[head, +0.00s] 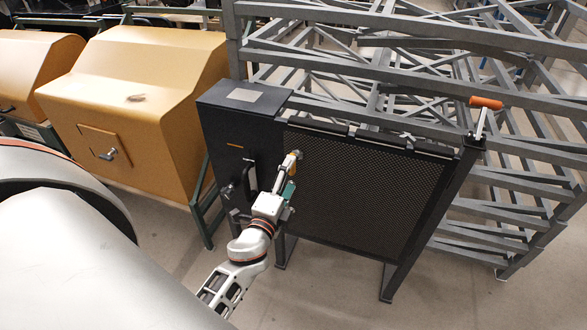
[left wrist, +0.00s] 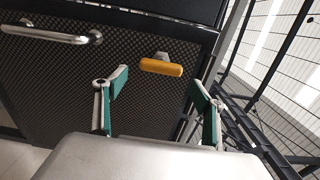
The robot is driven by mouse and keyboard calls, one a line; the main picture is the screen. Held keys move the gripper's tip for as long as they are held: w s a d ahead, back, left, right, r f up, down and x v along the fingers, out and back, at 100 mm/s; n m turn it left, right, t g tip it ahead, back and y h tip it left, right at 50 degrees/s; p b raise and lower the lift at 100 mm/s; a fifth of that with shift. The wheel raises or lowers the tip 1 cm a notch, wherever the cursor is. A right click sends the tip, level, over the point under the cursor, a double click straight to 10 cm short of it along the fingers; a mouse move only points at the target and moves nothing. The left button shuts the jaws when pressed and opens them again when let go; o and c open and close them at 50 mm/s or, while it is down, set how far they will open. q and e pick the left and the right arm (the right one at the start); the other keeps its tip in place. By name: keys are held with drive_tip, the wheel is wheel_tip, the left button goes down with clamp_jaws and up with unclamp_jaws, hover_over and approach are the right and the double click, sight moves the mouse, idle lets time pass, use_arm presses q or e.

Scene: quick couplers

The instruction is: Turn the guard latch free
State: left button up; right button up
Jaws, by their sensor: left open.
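The guard latch (left wrist: 161,67) is a yellow bar on a grey mount, on the dark mesh guard panel (left wrist: 110,115). It lies roughly level in the left wrist view. My left gripper (left wrist: 162,88) is open, with its green-padded fingers on either side below the latch and a gap between them and it. The latch appears untouched. In the head view my left gripper (head: 290,175) is in front of the left part of the mesh panel (head: 370,190) and mostly covers the latch. My right gripper does not show.
A metal bar handle (left wrist: 47,33) is on the panel. A dark cabinet (head: 225,130) adjoins the panel at left. An orange-handled lever (head: 486,103) tops the right post. Grey racks (head: 500,160) stand behind; tan machines (head: 140,95) stand at left. The floor in front is clear.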

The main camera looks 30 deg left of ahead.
use_arm(q)
drive_tip(key=shift+v, duration=1.2)
drive_tip(key=s+d+f+n+g+h, duration=0.3)
drive_tip(key=s+d+f+n, duration=0.2)
drive_tip(key=s+d+f, duration=0.2)
drive_tip(key=s+d+f+n+g+h, duration=0.3)
drive_tip(key=s+d+f+n, duration=0.3)
drive_tip(key=s+f, duration=0.5)
wheel_tip(320, 180, down, 3)
drive_tip(key=shift+d+r+g+h, duration=0.25)
drive_tip(key=shift+d+g, duration=0.25)
drive_tip(key=shift+d, duration=0.35)
